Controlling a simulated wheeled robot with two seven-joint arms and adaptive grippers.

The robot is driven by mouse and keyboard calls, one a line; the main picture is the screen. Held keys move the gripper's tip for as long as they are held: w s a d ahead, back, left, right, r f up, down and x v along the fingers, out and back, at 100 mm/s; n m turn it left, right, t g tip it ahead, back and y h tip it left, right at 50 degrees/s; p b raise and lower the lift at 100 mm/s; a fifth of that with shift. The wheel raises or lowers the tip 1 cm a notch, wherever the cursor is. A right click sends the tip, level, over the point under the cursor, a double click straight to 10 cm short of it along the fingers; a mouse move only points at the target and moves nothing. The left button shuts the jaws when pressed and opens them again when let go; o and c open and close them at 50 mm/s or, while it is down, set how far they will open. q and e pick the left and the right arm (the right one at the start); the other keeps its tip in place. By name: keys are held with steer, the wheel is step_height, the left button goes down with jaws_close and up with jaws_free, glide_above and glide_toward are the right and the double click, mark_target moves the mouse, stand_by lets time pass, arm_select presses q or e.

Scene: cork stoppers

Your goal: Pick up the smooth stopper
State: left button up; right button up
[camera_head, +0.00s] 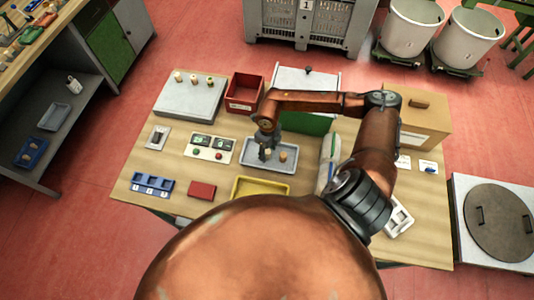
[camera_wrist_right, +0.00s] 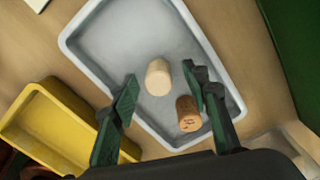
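A pale, smooth-looking stopper (camera_wrist_right: 158,77) stands in the grey tray (camera_wrist_right: 90,42) in the right wrist view. A browner stopper (camera_wrist_right: 189,113) with dark marks is in the same tray, beside the right-hand finger. My right gripper (camera_wrist_right: 160,84) is open, with its fingertips on either side of the pale stopper and gaps showing. In the head view my right gripper (camera_head: 266,151) points down over the grey tray (camera_head: 250,164) and partly hides the pale stopper; the browner stopper (camera_head: 283,155) shows to its right. My left gripper is not in view.
A yellow tray (camera_head: 260,180) lies in front of the grey tray. A red bin (camera_head: 244,92) and a green-fronted box (camera_head: 305,122) stand behind it. A panel with buttons (camera_head: 210,147) is to the left, and a cardboard box (camera_head: 424,122) is at the right.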

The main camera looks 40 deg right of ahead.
steer(key=c, duration=0.8)
steer(key=shift+r, duration=0.1)
